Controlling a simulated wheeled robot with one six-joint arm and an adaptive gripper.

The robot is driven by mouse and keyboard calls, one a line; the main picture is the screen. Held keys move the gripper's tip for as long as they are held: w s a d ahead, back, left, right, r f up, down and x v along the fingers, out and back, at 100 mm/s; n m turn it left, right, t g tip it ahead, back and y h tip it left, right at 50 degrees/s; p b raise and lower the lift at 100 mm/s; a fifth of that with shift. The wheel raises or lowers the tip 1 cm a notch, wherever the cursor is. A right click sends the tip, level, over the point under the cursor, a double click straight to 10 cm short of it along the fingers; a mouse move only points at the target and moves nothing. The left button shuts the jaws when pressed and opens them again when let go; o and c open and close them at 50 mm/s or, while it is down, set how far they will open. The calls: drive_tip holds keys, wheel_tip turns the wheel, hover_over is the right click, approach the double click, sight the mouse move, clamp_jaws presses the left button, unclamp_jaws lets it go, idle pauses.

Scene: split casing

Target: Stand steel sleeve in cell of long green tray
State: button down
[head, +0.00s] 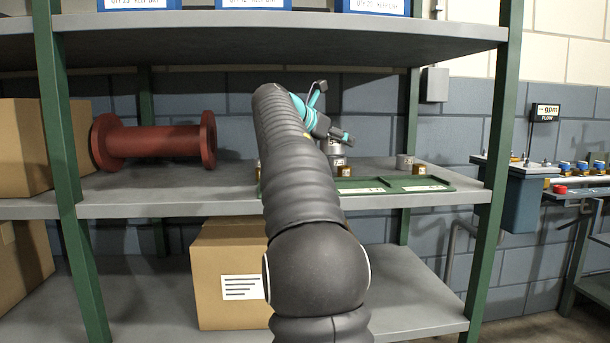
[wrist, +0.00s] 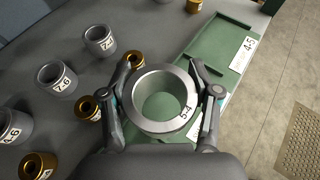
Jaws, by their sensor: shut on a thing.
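A steel sleeve (wrist: 163,73) with a printed label sits between the two fingers of my gripper (wrist: 165,66), which is shut on it. It is upright, and green shows through its bore. The long green tray (wrist: 218,48) lies below it, running to the upper right, with white labels by its cells. The sleeve is over the tray's near part; whether it touches the cell floor I cannot tell. In the head view my gripper (head: 335,136) is at the tray (head: 452,184) on the middle shelf, the sleeve partly visible beneath it. My arm hides the tray's left part.
Several other labelled grey sleeves (wrist: 57,79) and brass-coloured sleeves (wrist: 38,166) stand on the shelf left of the tray. A red spool (head: 155,141) and a cardboard box (head: 22,150) are farther left. The upper shelf (head: 250,30) is overhead.

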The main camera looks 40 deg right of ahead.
drive_tip(key=w+a+f, duration=0.2)
drive_tip(key=w+a+f+b, duration=0.1)
drive_tip(key=w+a+f, duration=0.1)
drive_tip(key=a, duration=0.1)
drive_tip(key=shift+f+b, duration=1.05)
drive_tip(key=shift+f, duration=0.95)
drive_tip(key=shift+c, duration=1.2)
unclamp_jaws()
drive_tip(key=shift+f, duration=0.2)
drive_tip(key=shift+r, duration=0.2)
drive_tip(key=p+v, duration=0.1)
drive_tip(key=v, duration=1.1)
drive_tip(key=shift+r, duration=0.1)
